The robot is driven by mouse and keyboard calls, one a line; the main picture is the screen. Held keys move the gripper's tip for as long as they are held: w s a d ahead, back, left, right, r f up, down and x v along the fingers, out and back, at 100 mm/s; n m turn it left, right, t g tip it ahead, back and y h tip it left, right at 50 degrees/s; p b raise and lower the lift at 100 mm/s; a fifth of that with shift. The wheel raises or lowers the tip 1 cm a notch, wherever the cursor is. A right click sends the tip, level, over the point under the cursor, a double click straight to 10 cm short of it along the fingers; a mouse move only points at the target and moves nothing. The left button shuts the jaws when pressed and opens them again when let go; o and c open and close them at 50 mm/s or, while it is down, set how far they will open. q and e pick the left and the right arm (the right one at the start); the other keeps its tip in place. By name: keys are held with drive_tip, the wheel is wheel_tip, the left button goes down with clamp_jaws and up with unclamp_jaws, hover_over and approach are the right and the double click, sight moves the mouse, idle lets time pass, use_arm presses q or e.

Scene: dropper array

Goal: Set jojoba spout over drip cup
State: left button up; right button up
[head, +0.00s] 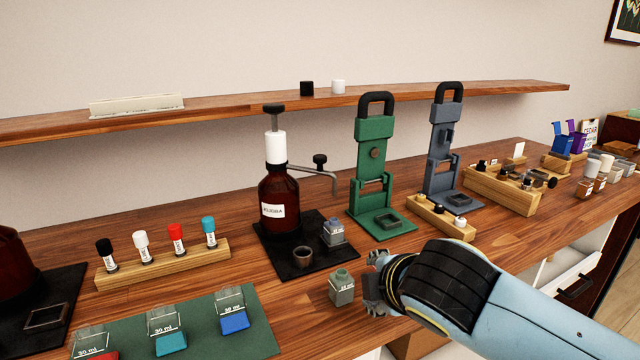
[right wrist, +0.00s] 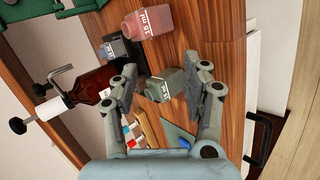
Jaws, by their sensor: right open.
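The jojoba bottle (head: 279,204) is brown with a white collar and black pump top, and stands on a black mat (head: 290,267). Its metal spout (head: 322,174) with a black knob extends right; its tip appears above the blue-grey bottle (head: 334,233), not over the drip cup (head: 303,257). The small dark cup sits at the mat's front. My right gripper (head: 376,282) is open beside a grey-green 15 ml bottle (head: 342,289). In the right wrist view my fingers (right wrist: 167,70) are on either side of that bottle without visible contact. The spout also shows there (right wrist: 61,76). My left gripper is out of view.
A reddish 15 ml bottle (right wrist: 148,22) shows near the gripper in the right wrist view. A green stand (head: 375,190) and a grey stand (head: 443,160) are right of the jojoba bottle. A vial rack (head: 165,265) and green mat (head: 250,340) lie left.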

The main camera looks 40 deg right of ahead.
drive_tip(key=w+d+r+n+t+h, duration=0.2)
drive_tip(key=w+d+r+n+t, duration=0.1)
drive_tip(key=w+r+n, duration=0.3)
drive_tip(key=n+t, duration=0.6)
drive_tip(key=n, duration=0.9)
approach(322, 159)
drive_tip(key=shift+y, duration=0.4)
drive_tip(key=p+x, duration=0.1)
drive_tip(key=x, duration=1)
drive_tip(key=shift+d, duration=0.25)
drive_tip(key=shift+c, duration=0.3)
